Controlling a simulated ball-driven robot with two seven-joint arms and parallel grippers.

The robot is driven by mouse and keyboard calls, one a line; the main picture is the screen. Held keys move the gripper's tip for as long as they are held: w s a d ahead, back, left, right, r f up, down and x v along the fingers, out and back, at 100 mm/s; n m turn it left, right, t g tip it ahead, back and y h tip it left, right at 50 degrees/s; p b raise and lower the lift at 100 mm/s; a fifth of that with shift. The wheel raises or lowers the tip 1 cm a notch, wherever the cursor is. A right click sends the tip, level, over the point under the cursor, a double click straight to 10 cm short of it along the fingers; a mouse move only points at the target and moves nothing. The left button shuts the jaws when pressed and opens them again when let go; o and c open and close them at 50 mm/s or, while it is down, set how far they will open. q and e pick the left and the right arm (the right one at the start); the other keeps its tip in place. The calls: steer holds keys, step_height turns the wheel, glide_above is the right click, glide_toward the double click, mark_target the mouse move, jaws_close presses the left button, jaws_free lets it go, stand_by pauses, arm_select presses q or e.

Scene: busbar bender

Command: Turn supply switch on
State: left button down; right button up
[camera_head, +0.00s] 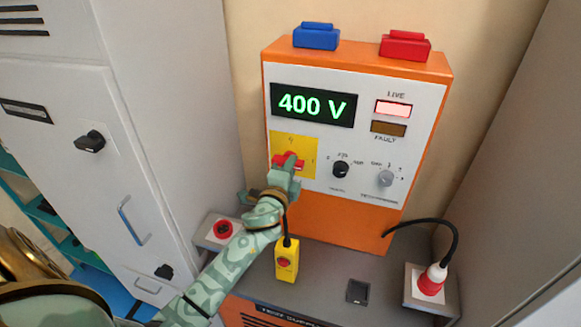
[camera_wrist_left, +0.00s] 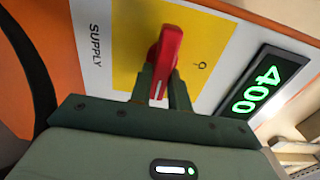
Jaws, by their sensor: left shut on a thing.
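The supply switch is a red rotary handle (camera_head: 288,161) on a yellow plate (camera_head: 308,141) on the front of the orange supply unit (camera_head: 340,218). It also shows close up in the left wrist view (camera_wrist_left: 169,50), next to the word SUPPLY. My left gripper (camera_head: 286,172) is at the handle, its two fingers (camera_wrist_left: 162,84) shut on it from both sides. The display (camera_head: 313,104) reads 400 V in green. The LIVE lamp (camera_head: 393,108) looks lit pale pink, and the FAULT lamp (camera_head: 388,128) is dull brown. My right gripper is not in view.
Two knobs (camera_head: 341,169) sit right of the switch. A yellow box with a red button (camera_head: 286,262) stands on the grey bench below. Grey cabinets (camera_head: 75,135) stand on the left.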

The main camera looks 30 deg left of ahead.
arm_select(q)
steer(key=shift+f, duration=0.15)
steer(key=c, duration=1.3)
jaws_free()
steer(key=b+v, duration=0.1)
steer(key=v, duration=1.5)
steer(key=shift+s+d+b, duration=0.15)
steer(key=shift+s+b, duration=0.05)
steer(key=shift+b, duration=0.1)
